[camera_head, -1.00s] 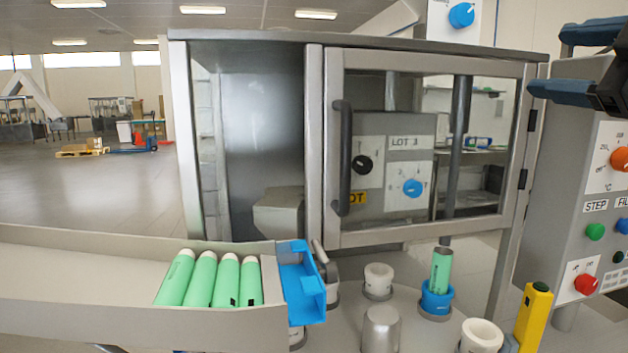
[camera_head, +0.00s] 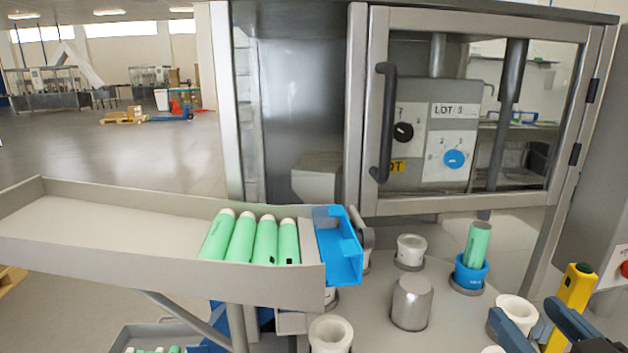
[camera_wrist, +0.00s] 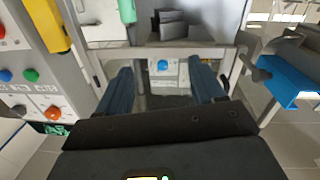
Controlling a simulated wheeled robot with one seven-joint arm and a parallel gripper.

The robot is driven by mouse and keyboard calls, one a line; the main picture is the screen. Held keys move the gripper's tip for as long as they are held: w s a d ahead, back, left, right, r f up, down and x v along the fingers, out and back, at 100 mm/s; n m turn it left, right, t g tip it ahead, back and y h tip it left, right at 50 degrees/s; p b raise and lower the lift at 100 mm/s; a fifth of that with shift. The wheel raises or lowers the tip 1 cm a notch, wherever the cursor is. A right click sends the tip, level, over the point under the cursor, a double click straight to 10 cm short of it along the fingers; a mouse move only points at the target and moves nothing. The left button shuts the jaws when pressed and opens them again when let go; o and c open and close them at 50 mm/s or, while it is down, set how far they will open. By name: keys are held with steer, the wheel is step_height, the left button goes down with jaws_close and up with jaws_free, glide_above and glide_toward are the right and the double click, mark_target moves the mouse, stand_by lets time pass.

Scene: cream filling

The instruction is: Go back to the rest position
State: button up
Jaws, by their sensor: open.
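My gripper (camera_head: 542,322) is at the lower right of the head view, with dark blue fingers partly cut off by the frame's bottom edge. In the wrist view my gripper (camera_wrist: 165,82) shows its two fingers spread wide apart with nothing between them. In the head view it is in front of the machine, close to a white cup holder (camera_head: 516,310) and a yellow post (camera_head: 574,295). I cannot tell whether it touches either one.
Several green tubes (camera_head: 240,238) lie in a sloped metal tray (camera_head: 120,240) ending at a blue piece (camera_head: 340,248). One green tube (camera_head: 478,243) stands in a blue holder (camera_head: 470,275). A glazed cabinet door (camera_head: 480,110) is behind. A control panel (camera_wrist: 35,80) is at left in the wrist view.

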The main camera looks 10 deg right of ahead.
steer(key=s+a+f+m+g, duration=0.1)
steer(key=s+a+f, duration=0.2)
steer(key=s+f, duration=0.35)
steer(key=s+a+f+g, duration=0.15)
steer(key=s+f, duration=0.25)
steer(key=s, duration=0.5)
steer(key=s+a+f+y, duration=0.1)
steer(key=s+a, duration=0.2)
steer(key=s, duration=1)
steer(key=shift+s+f+n+y, duration=0.2)
steer(key=shift+s+n+y, duration=0.1)
steer(key=shift+s, duration=0.05)
steer(key=shift+o, duration=0.3)
steer(key=shift+w+g, duration=0.1)
steer(key=shift+g, duration=0.15)
